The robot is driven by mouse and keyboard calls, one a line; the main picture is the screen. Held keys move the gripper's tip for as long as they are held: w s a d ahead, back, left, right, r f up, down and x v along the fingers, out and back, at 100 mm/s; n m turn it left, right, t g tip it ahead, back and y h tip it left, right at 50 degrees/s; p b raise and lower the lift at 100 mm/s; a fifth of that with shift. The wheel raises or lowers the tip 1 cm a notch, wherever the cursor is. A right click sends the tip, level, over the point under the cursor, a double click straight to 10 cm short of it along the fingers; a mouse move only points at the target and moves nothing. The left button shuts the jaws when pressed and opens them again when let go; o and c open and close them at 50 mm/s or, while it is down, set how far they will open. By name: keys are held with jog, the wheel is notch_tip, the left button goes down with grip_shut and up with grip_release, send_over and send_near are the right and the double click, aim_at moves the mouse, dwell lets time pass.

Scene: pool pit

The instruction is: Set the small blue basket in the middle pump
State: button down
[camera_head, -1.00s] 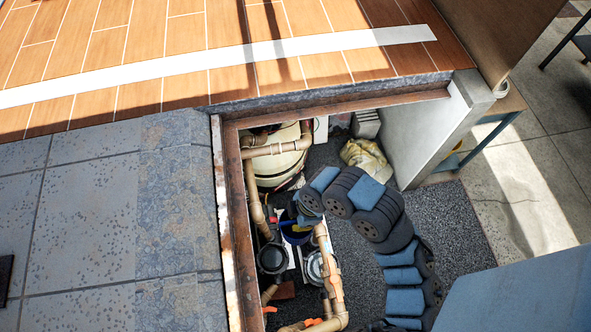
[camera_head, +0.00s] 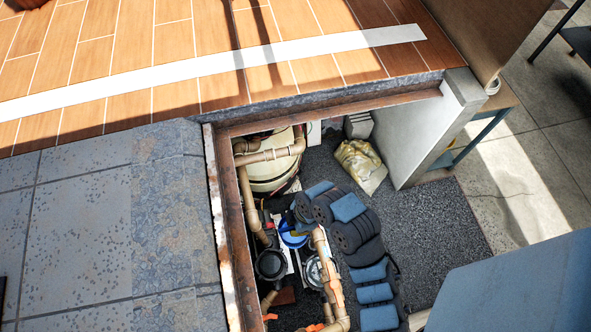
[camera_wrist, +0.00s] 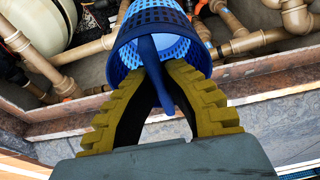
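The small blue basket (camera_head: 291,236) is in the pit, at the far end of my arm. In the wrist view the perforated basket (camera_wrist: 158,38) fills the top middle, with its handle pointing back toward me. My gripper (camera_wrist: 152,66) has yellow ridged fingers that converge on the handle and hold it. In the head view the gripper is mostly hidden by my arm. A black round pump pot (camera_head: 270,264) stands left of the basket and a clear-lidded one (camera_head: 314,270) below right. What lies directly under the basket is hidden, so I cannot tell whether it sits in a pump.
Tan pipes (camera_head: 249,205) run beside the pots, and a cream tank (camera_head: 272,172) stands behind. A rusty frame (camera_head: 226,250) edges the pit. A crumpled bag (camera_head: 361,163) lies at the back; the dark gravel floor to the right is open.

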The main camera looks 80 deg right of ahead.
jog(key=s+d+b+x, duration=0.1)
jog(key=d+b+x, duration=0.1)
jog(key=b+x, duration=1.5)
jog(key=s+d+f+b+x, duration=0.1)
jog(key=b+x, duration=1.5)
jog(key=x, duration=2.1)
jog(key=s+d+b+x, duration=0.2)
jog(key=d+b+x, duration=0.2)
jog(key=b+x, duration=1.3)
jog(key=x, duration=1)
jog(key=shift+f+b, duration=0.35)
jog(key=shift+f, duration=0.1)
